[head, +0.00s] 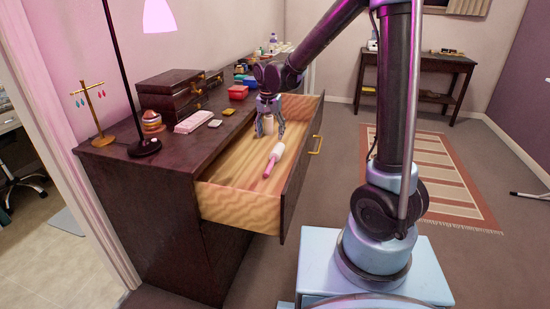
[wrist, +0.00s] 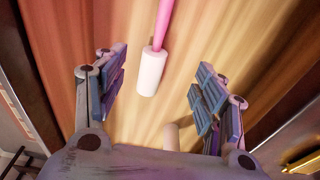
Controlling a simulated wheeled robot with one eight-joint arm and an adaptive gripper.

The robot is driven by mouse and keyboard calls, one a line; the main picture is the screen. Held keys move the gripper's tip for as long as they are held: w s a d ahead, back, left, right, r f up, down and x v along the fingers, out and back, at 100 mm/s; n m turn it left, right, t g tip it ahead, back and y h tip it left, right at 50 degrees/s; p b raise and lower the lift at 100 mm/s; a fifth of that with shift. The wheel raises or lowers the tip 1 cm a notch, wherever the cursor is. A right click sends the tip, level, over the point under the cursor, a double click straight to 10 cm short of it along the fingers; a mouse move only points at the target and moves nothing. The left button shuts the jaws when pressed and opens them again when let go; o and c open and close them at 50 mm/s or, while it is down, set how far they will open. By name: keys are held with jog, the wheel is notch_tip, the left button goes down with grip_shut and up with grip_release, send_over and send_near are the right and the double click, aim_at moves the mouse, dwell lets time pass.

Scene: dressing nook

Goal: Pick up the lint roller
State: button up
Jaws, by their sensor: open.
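The lint roller (head: 273,158) lies in the open drawer (head: 238,206), with a white roll and a pink handle pointing toward the drawer's near end. In the wrist view the lint roller (wrist: 151,72) lies between the open fingers, with its white roll nearer the gripper and its handle running off the top edge. My gripper (head: 269,130) is open and empty above the drawer, pointing down, a little beyond the roller in the head view. In the wrist view the two fingers (wrist: 158,90) stand apart on either side of the roll, not touching it.
A pale cylinder (head: 268,124) stands in the drawer near my gripper; part of it shows in the wrist view (wrist: 171,136). The dark dresser top (head: 150,165) holds a lamp, boxes, a jewelry stand and small items. The drawer walls surround the roller.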

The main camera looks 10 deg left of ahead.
send_over(274, 158)
jog(key=s, duration=0.2)
jog(key=f, duration=0.9)
jog(key=shift+w+a+f, duration=0.15)
jog(key=shift+a+f, duration=0.05)
jog(key=shift+a, duration=0.2)
jog(key=shift+w+d+f, duration=0.1)
jog(key=shift+w+f, duration=0.15)
jog(key=shift+f, duration=0.45)
jog(key=shift+w+d+f, duration=0.1)
jog(key=shift+w+f, duration=0.15)
jog(key=shift+f, duration=0.5)
jog(key=shift+w+d+f, duration=0.1)
jog(key=shift+w+f, duration=0.15)
jog(key=shift+f, duration=0.85)
jog(key=c, duration=1.3)
jog(key=shift+r, duration=0.15)
notch_tip(274, 158, up, 10)
jog(key=shift+f, duration=0.1)
